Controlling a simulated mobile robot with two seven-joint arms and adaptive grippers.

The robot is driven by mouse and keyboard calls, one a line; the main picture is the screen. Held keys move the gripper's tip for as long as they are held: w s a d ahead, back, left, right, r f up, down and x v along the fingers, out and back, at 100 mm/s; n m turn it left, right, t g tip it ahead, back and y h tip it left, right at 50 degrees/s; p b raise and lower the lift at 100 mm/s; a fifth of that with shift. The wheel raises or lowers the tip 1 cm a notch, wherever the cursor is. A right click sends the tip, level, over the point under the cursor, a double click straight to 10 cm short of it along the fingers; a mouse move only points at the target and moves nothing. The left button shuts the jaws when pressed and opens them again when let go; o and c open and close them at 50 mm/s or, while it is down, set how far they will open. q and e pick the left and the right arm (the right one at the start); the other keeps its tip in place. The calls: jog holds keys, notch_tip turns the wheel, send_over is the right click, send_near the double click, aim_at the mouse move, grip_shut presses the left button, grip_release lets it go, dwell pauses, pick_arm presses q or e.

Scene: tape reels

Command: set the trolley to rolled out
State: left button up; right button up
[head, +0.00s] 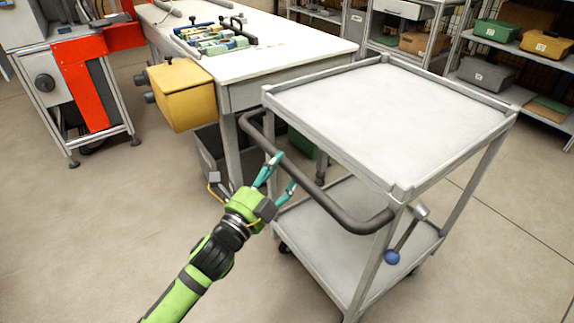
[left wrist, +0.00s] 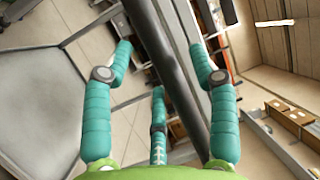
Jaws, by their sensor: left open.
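The trolley (head: 395,112) is light grey with two shelves, and its top tray is empty. Its dark push handle (head: 345,213) curves out on the side facing me. My left gripper (head: 281,176) is at the left half of this handle, open, with teal fingers. In the left wrist view the dark handle bar (left wrist: 170,60) runs between the spread fingers of the left gripper (left wrist: 160,60). I cannot tell whether the fingers touch it. A rod with a blue knob (head: 392,257) sits by the trolley's near right post. My right gripper is not in view.
A white workbench (head: 300,42) stands just behind and left of the trolley, with a yellow box (head: 182,94) on its side and a grey bin (head: 210,150) below. Shelves with bins (head: 486,75) stand at the back right. Floor is clear in front and at right.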

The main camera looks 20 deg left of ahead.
pick_arm(q)
jog(key=shift+x, duration=1.45)
grip_shut()
